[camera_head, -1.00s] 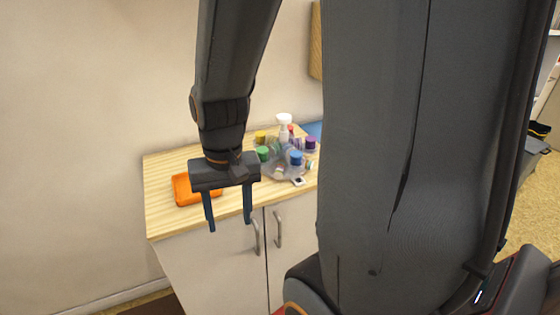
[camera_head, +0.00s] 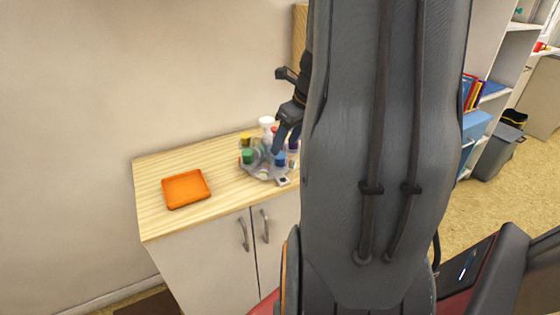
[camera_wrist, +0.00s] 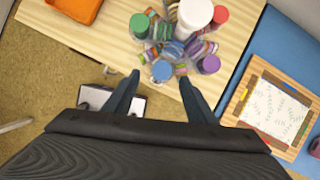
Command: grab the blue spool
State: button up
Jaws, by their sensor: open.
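The blue spool (camera_head: 280,160) sits at the front of a crowded stand of several coloured spools on the wooden counter (camera_head: 222,190). In the wrist view the blue spool (camera_wrist: 162,71) shows its round blue top, between and just beyond my fingertips. My gripper (camera_wrist: 159,78) is open and empty, with one finger on each side of that view. In the head view my gripper (camera_head: 281,143) points down at the stand, partly hidden by my own arm. I cannot tell its height above the spool.
A green spool (camera_wrist: 140,25), a purple spool (camera_wrist: 208,64) and a white-topped bottle (camera_wrist: 194,12) crowd around the blue one. An orange tray (camera_head: 186,189) lies left on the counter, with clear wood between. A framed board (camera_wrist: 243,98) lies right in the wrist view.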

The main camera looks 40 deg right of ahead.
aim_at(281, 156)
jog(key=x, duration=0.6)
jog(key=shift+s+d, duration=0.15)
jog(key=shift+d, duration=0.1)
jog(key=c, duration=1.1)
